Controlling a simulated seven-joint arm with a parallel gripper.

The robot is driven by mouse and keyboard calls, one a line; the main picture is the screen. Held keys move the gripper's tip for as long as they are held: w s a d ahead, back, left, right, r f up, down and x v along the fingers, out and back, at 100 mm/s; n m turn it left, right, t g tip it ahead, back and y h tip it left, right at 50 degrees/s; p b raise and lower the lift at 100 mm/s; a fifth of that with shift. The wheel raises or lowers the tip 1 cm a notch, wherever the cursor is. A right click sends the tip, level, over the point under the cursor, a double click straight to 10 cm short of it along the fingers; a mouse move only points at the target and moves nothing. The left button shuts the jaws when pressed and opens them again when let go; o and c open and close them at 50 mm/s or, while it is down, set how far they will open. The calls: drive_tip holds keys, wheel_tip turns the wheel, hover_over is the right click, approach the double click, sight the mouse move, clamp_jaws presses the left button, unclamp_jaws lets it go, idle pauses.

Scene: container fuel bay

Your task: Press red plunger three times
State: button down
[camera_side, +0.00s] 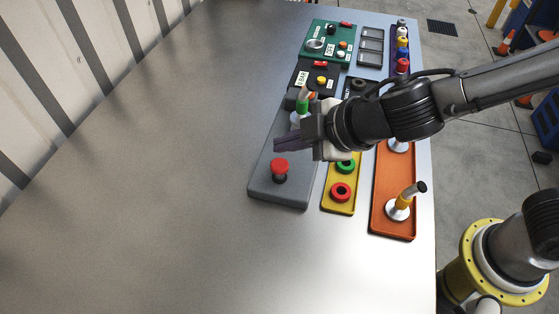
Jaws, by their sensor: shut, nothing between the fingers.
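The red plunger (280,165) is a round red cap on a dark stem. It stands upright near the front end of a grey base plate (268,190). My gripper (277,145) is shut and empty, with its dark fingers pointing left. In the picture its fingertips are just above and behind the red cap. A gap shows between them, but I cannot tell the exact height. My gripper hides the middle of the grey base. A green-topped part (302,102) shows behind my gripper.
A yellow tray (340,207) with a red ring (341,191) and a green ring (346,166) is right of the grey base. An orange tray (392,224) with upright handles is farther right. A green panel (328,43) stands behind. The table's left side is clear.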

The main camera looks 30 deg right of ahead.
sight(284, 165)
drive_tip(key=shift+f, duration=0.95)
drive_tip(key=shift+f, duration=0.15)
idle(1.3)
drive_tip(key=shift+f, duration=0.3)
drive_tip(key=shift+f, duration=1.4)
idle(1.6)
drive_tip(key=shift+r, duration=1.8)
drive_tip(key=shift+r, duration=2.5)
